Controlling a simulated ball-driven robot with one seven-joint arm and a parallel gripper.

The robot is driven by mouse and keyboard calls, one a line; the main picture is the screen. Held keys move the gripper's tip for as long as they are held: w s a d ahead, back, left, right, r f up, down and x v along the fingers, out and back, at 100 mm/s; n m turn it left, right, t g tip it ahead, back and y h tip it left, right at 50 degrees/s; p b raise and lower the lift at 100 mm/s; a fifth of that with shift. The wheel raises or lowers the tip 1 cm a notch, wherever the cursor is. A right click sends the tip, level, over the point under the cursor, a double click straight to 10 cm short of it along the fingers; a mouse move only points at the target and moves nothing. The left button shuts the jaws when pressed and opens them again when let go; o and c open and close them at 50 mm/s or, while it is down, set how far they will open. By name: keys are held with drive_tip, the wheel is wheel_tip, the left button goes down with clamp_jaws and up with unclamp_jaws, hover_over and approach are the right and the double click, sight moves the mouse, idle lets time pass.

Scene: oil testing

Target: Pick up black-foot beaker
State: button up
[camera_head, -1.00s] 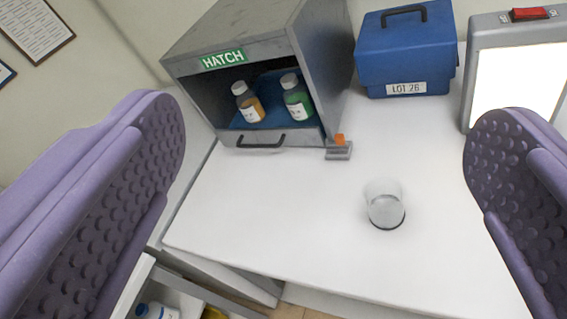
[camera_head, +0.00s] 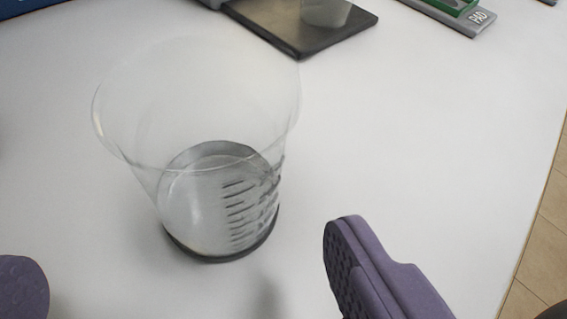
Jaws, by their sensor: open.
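The black-foot beaker (camera_head: 215,200) is clear, with dark graduation marks and a dark ring at its foot. It stands upright on the white table (camera_head: 400,130), left of the middle of the view. My gripper (camera_head: 190,265) is open, with its purple padded fingers apart. One fingertip shows at the lower left edge and the other at the lower right of the beaker. Neither finger touches the beaker in this view, and the beaker lies just beyond the gap between them.
A dark plate (camera_head: 300,35) with a clear vessel (camera_head: 326,10) on it lies at the top. A grey pad with a green item (camera_head: 455,5), labelled PAD (camera_head: 480,17), is at the top right. The table edge runs down the right side. The table around the beaker is clear.

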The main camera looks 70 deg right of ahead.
sight(213, 220)
drive_tip(key=b+x, duration=0.2)
drive_tip(key=x, duration=0.1)
drive_tip(key=b+x, duration=0.2)
drive_tip(key=x, duration=0.2)
drive_tip(key=shift+s+d+f, duration=0.15)
drive_tip(key=shift+s+d, duration=0.1)
drive_tip(key=shift+s, duration=0.15)
drive_tip(key=shift+w, duration=0.1)
drive_tip(key=shift+c, duration=0.7)
drive_tip(key=c, duration=1)
